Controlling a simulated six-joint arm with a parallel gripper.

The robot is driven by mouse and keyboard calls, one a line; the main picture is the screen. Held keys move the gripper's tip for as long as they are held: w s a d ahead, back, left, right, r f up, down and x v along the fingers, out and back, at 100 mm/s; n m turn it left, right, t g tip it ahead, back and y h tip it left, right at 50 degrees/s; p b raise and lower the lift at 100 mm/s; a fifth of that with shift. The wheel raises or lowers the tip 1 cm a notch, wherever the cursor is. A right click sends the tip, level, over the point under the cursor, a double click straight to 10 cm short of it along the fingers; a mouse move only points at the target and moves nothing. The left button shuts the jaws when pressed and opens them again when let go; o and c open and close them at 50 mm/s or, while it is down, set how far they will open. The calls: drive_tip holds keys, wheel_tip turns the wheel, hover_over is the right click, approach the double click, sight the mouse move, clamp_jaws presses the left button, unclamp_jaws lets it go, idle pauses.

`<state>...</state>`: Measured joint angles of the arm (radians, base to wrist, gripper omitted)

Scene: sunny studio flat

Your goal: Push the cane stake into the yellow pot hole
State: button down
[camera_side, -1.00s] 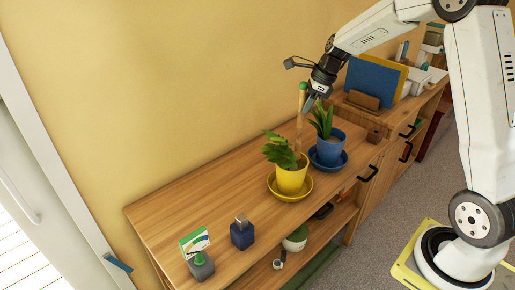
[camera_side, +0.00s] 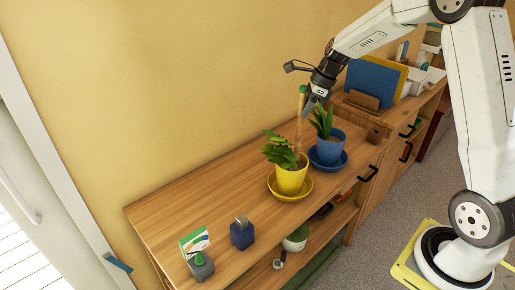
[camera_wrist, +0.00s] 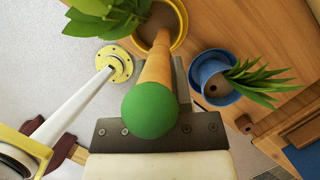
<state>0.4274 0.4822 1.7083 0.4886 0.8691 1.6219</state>
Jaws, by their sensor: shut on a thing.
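The cane stake (camera_side: 299,130) is a tan rod with a green ball on top. My gripper (camera_side: 309,106) is shut on it near the top, and it stands close to upright. The stake also shows in the wrist view (camera_wrist: 155,68), running from the green ball toward the soil of the yellow pot (camera_wrist: 181,40). The hole is not visible, and I cannot tell how deep the tip is.
A blue pot (camera_side: 329,150) with a spiky plant stands close behind on a blue saucer (camera_side: 340,162). The yellow pot sits on a yellow saucer (camera_side: 272,188). A blue folder (camera_side: 370,82) stands farther back.

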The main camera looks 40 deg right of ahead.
drive_tip(key=shift+f, duration=1.3)
idle(2.0)
drive_tip(key=shift+s+f, duration=0.15)
drive_tip(key=shift+f, duration=0.15)
idle(0.8)
drive_tip(key=c, duration=0.7)
unclamp_jaws()
drive_tip(key=shift+c, duration=0.2)
drive_tip(key=o, duration=0.7)
drive_tip(key=shift+r, duration=0.15)
drive_tip(key=shift+o, duration=0.2)
drive_tip(key=shift+r, duration=0.2)
drive_tip(key=v, duration=0.6)
drive_tip(key=shift+r, duration=0.35)
drive_tip(key=shift+d, duration=0.15)
